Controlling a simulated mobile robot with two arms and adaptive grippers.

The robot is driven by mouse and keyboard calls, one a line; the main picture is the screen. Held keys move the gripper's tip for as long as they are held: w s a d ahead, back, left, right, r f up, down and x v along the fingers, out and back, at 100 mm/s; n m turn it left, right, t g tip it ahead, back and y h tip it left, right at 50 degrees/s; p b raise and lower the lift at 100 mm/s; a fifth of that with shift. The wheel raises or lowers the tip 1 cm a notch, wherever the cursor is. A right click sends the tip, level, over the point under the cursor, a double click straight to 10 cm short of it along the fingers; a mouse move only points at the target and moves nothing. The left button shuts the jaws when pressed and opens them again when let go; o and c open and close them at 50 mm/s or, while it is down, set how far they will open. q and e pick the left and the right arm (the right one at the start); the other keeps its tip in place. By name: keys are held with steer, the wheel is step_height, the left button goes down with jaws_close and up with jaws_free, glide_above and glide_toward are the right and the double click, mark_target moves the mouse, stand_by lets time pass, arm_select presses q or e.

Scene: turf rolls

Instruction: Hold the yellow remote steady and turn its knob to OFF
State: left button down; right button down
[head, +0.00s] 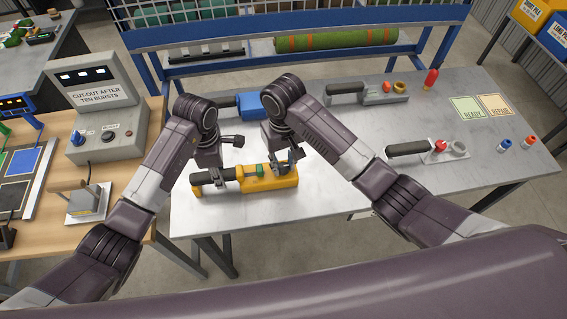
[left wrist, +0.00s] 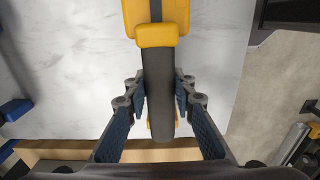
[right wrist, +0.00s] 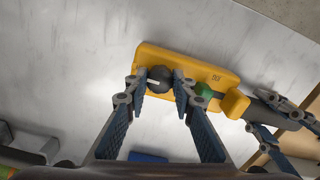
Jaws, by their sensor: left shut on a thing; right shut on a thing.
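The yellow remote (head: 270,182) lies on the metal table's near left part, with a dark handle at its left end. My left gripper (head: 216,178) is shut on the handle. In the left wrist view the dark handle (left wrist: 160,102) runs between the fingers, below a yellow block (left wrist: 160,33). My right gripper (head: 286,162) is over the remote's right part, shut on the black knob (right wrist: 159,74). The knob has a white pointer line towards the left in the right wrist view. A green button (right wrist: 203,91) sits beside it. The small label near the knob is not readable.
A blue tool (head: 248,105) lies behind my arms. Grey tools with a red button (head: 387,86) and a red knob (head: 440,146) are to the right, near the READY (head: 467,108) and REPAIR (head: 497,105) mats. A cut-out box (head: 95,95) stands left on the wooden bench.

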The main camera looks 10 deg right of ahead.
mark_target(283, 166)
arm_select(q)
steer(key=shift+f, duration=0.1)
arm_select(e)
steer(key=c, duration=1.6)
jaws_free()
step_height(283, 166, up, 12)
steer(key=shift+r, duration=0.1)
arm_select(q)
steer(key=c, duration=1.5)
jaws_free()
steer(key=shift+c, duration=0.2)
